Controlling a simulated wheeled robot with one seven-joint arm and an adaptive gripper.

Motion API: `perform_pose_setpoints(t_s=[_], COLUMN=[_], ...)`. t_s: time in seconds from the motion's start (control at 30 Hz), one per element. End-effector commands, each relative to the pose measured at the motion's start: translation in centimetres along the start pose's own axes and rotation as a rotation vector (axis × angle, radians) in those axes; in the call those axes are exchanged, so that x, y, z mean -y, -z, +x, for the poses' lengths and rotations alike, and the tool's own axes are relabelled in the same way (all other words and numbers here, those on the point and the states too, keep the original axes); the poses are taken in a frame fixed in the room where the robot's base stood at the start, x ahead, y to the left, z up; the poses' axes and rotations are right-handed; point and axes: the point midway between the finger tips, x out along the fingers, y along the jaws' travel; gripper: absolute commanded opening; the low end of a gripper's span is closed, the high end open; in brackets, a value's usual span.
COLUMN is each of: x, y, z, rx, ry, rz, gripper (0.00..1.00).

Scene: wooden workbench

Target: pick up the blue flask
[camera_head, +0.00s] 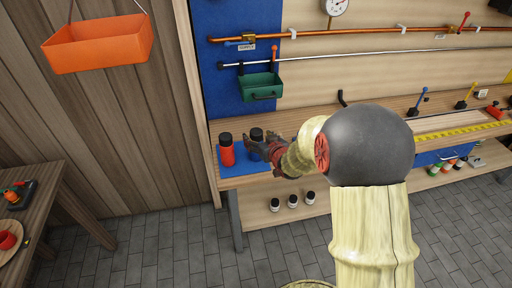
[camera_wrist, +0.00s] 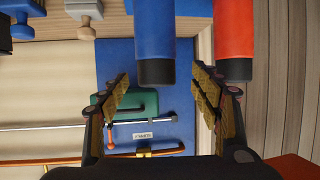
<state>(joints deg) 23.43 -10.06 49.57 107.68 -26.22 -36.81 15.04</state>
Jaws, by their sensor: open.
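The blue flask (camera_wrist: 154,35) has a dark cap and appears upside down in the wrist view, at the top centre. In the head view its dark cap (camera_head: 256,134) shows on the blue mat (camera_head: 232,171), with its body mostly hidden by my gripper. My gripper (camera_wrist: 161,76) is open and empty. The flask's capped end lies between the fingers' lines in the wrist view, just beyond the tips. I cannot tell whether anything touches. In the head view my gripper (camera_head: 254,147) is right at the flask.
A red flask (camera_head: 227,150) with a dark cap stands close to the left of the blue one; it also shows in the wrist view (camera_wrist: 234,35). A green bin (camera_head: 260,87) hangs on the blue panel behind. Small bottles (camera_head: 292,200) stand on the lower shelf.

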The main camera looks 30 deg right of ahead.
Motion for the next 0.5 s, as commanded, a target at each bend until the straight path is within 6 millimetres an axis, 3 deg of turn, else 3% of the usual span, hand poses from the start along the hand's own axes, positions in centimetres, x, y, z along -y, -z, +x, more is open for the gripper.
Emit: perform_pose_setpoints(t_s=[0.2,0.5], x=[-0.4,-0.4], y=[-0.5,-0.2], z=[3.2,4.0], rx=[0.002,0.001], ry=[0.001,0.000], rz=[-0.001,0.000], gripper=[0.64,0.64])
